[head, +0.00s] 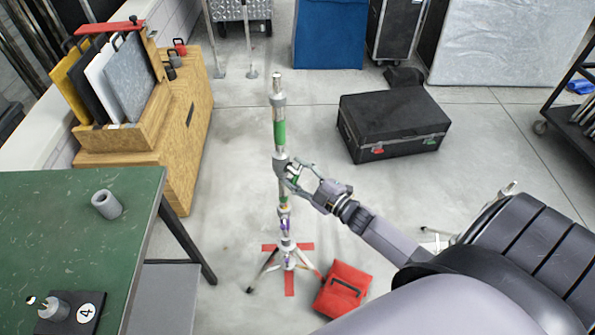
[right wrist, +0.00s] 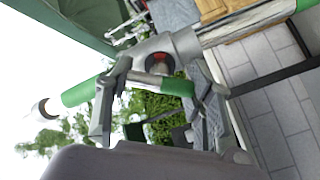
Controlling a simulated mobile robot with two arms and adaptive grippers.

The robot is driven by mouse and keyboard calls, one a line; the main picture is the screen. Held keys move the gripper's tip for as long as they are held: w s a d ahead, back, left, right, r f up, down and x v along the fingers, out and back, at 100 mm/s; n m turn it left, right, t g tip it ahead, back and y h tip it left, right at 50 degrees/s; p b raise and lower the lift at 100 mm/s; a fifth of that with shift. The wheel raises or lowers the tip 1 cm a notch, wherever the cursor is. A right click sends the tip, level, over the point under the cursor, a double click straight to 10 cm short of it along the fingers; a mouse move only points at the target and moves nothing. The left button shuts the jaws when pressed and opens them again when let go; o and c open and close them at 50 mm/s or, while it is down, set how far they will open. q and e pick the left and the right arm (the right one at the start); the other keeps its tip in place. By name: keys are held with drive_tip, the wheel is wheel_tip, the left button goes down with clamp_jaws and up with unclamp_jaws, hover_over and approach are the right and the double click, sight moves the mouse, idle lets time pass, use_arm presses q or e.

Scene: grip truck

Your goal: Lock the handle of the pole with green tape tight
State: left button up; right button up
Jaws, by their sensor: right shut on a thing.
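The pole with green tape (head: 279,133) stands upright on a tripod base in the middle of the head view. It runs slantwise across the right wrist view, with a green band (right wrist: 80,92) near its pale tip. A grey clamp (right wrist: 165,50) sits around the pole. The clamp's handle (right wrist: 178,87), a short lever with a green end, lies between the fingers of my right gripper (head: 299,176). My right gripper (right wrist: 160,102) is shut on this handle beside the pole. The gripper partly hides the handle in the head view. My left gripper is out of view.
A red bag (head: 343,289) lies beside the tripod feet, near red floor marks (head: 289,283). A black case (head: 394,122) stands behind to the right. A green table (head: 60,215) and wooden cabinet (head: 185,130) are on the left. Floor between cabinet and pole is clear.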

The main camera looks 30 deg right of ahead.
drive_tip(key=m, duration=0.3)
drive_tip(key=shift+r+m+p, duration=0.1)
drive_tip(key=shift+m+p, duration=0.25)
drive_tip(key=shift+m, duration=0.05)
drive_tip(key=shift+m+p, duration=0.3)
drive_tip(key=shift+m, duration=1.7)
drive_tip(key=o, duration=1.2)
drive_tip(key=v, duration=1.2)
